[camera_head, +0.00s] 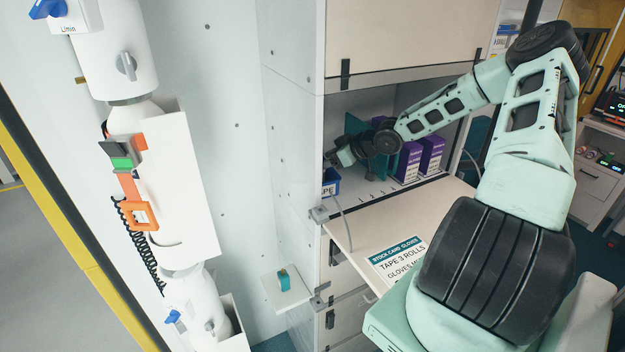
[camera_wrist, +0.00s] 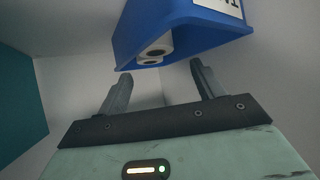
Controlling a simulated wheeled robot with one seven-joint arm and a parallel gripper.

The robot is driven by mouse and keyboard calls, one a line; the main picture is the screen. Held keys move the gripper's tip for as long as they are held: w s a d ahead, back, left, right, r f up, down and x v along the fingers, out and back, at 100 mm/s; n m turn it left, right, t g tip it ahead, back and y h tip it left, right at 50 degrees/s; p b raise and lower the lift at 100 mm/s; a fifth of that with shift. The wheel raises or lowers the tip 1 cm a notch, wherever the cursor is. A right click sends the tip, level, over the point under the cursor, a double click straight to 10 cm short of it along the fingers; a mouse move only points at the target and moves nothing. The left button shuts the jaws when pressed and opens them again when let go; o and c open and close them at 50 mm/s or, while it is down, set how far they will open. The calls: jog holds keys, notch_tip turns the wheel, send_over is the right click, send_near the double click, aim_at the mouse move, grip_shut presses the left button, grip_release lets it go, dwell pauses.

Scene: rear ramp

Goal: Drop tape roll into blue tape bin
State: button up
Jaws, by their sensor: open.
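The blue bin (camera_head: 330,182) stands at the left front of the open cabinet compartment, with a white label ending in "PE". In the wrist view the blue bin (camera_wrist: 185,35) is just beyond my fingertips, and two white tape rolls (camera_wrist: 157,47) show inside it. My gripper (camera_head: 332,158) is inside the compartment, just above the bin in the head view. In the wrist view my gripper (camera_wrist: 159,70) has its fingers spread with nothing between them. I cannot tell whether a fingertip touches the bin or a roll.
Purple boxes (camera_head: 432,155) stand right of my gripper in the compartment. A small teal object (camera_head: 283,278) sits on a low wall shelf. The cabinet's left wall is close to my gripper.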

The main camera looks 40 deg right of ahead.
jog(key=b+v, duration=0.1)
jog(key=v, duration=1.3)
